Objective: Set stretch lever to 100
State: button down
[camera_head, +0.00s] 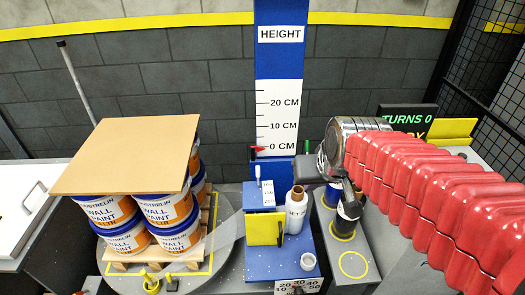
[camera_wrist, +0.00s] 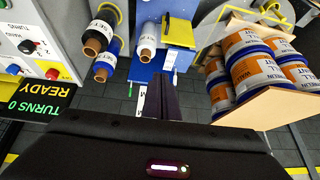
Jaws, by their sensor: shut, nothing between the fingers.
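A thin lever with a white tip (camera_head: 258,176) stands upright at the back left of the blue carriage. Next to it is a small white scale plate (camera_head: 268,193) whose figures are too small to read surely. I cannot tell the lever's exact setting. My gripper (camera_head: 307,168) is to the right of the lever, apart from it, above the white roll on the carriage. In the wrist view my gripper's dark fingers (camera_wrist: 166,80) are together and empty, pointing toward the carriage. The lever is not clearly made out there.
The blue mast (camera_head: 279,60) with a height scale and red pointer (camera_head: 257,149) rises behind. A white film roll (camera_head: 297,205) and a yellow plate (camera_head: 265,229) are on the carriage. Paint pails (camera_head: 178,211) under a brown board (camera_head: 130,155) stand left. Spare rolls (camera_head: 348,215) stand right.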

jog(key=s+d, duration=0.3)
jog(key=s, duration=1)
jog(key=shift+s+d+r+m+g+h, duration=0.2)
jog(key=shift+d+m+g+h, duration=0.1)
jog(key=shift+d+m+h, duration=0.1)
jog(key=shift+s, duration=0.1)
